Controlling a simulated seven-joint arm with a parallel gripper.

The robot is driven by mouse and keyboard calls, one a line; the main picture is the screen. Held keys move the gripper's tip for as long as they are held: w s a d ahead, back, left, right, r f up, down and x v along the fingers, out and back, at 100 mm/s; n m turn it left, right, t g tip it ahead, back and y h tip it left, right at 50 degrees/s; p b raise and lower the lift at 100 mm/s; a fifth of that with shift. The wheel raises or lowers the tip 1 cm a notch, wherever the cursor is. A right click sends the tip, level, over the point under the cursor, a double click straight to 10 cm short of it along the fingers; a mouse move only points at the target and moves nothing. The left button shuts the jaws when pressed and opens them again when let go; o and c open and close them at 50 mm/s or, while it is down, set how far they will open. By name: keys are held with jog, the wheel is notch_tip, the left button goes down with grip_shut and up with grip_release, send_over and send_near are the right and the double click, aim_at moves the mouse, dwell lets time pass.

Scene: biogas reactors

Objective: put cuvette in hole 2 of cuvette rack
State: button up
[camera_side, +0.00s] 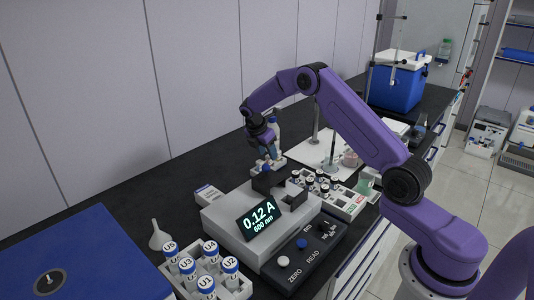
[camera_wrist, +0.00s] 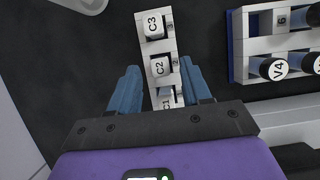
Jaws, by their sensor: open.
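The narrow white cuvette rack (camera_wrist: 171,45) runs down the middle of the wrist view, with small position numbers on its edge. White pieces marked C3 (camera_wrist: 154,27), C2 (camera_wrist: 159,66) and C1 (camera_wrist: 168,101) sit along it, C2 beside the number 2. I cannot tell which one is the task's cuvette.
A grey photometer (camera_side: 238,222) reading 0.12 A at 600 nm stands in front of my gripper. A vial rack (camera_wrist: 239,45) is to the right in the wrist view. Another vial rack (camera_side: 238,293), a funnel (camera_side: 158,238) and a blue-lidded box (camera_side: 75,265) are at the front left.

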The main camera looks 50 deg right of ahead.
jog(key=v, duration=1.1)
jog(key=s+a+r+m+t+y, duration=0.1)
jog(key=s+a+r, duration=0.2)
jog(key=s+a, duration=0.6)
jog(key=s+a+r+m+y, duration=0.1)
jog(key=s+a+r+y, duration=0.1)
jog(key=s+a, duration=0.65)
jog(key=s+f+m+y, duration=0.1)
jog(key=s+f+m, duration=0.1)
jog(key=s, duration=2.5)
jog(key=shift+d+m+g+y, duration=0.25)
jog(key=shift+m+g+y, duration=0.15)
jog(key=shift+m, duration=0.3)
